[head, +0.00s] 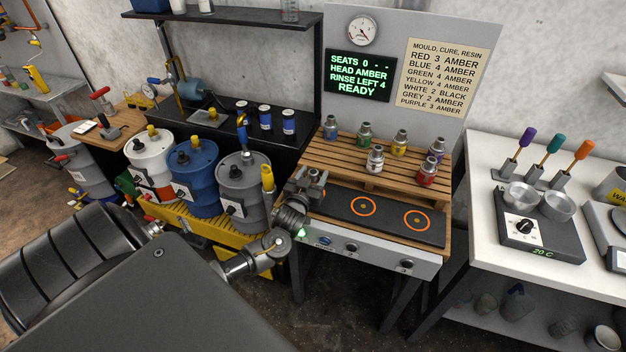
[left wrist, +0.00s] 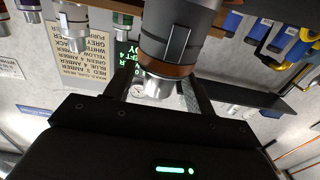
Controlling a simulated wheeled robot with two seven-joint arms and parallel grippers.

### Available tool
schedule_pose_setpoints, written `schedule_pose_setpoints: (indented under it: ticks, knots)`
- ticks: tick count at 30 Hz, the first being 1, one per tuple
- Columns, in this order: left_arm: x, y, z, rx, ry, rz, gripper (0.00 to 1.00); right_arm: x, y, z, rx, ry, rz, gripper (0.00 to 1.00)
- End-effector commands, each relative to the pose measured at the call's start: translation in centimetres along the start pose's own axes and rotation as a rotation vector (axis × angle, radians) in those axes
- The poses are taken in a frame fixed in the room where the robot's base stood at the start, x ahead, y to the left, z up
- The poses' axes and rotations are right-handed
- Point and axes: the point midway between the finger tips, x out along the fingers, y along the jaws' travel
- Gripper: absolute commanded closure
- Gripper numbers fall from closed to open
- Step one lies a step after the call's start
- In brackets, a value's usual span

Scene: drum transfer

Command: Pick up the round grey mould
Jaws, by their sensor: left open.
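The round grey mould (left wrist: 182,32) fills the top middle of the left wrist view, which is upside down. It has a dark grey body, a brown band and a bright metal neck. My left gripper (left wrist: 158,92) is open, with one finger on each side of the neck; I cannot tell whether either touches it. In the head view my left gripper (head: 311,181) is at the front left corner of the wooden rack (head: 342,168). There I cannot make out the grey mould apart from the gripper. My right gripper is not in view.
Other moulds stand on the rack: blue (head: 331,128), green (head: 364,136), yellow (head: 400,143), purple (head: 437,151), white (head: 376,160) and red (head: 428,173). Grey drum (head: 240,190) stands left of my gripper.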

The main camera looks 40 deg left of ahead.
Motion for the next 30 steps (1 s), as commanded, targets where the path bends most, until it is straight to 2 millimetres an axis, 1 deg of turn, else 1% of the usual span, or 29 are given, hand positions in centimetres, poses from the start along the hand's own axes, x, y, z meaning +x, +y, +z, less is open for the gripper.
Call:
schedule_pose_setpoints:
  ticks: [3,8,9,21,22,30]
  knots:
    - [0.49,0.05,0.04,0.001,-0.001,0.001,0.45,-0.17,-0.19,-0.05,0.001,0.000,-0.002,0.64]
    - [0.50,0.07,0.10,0.000,-0.001,0.002,0.45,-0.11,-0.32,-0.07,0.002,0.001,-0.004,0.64]
    - [0.50,0.08,0.10,0.000,-0.001,0.002,0.46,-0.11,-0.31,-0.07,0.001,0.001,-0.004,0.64]
    - [0.47,0.04,0.09,0.000,-0.001,0.001,0.99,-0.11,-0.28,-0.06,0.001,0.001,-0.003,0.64]
    - [0.47,0.04,0.09,0.000,-0.001,0.001,1.00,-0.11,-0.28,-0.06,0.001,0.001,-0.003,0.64]
    - [0.51,0.02,-0.12,0.000,0.001,0.001,1.00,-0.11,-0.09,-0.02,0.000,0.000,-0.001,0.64]
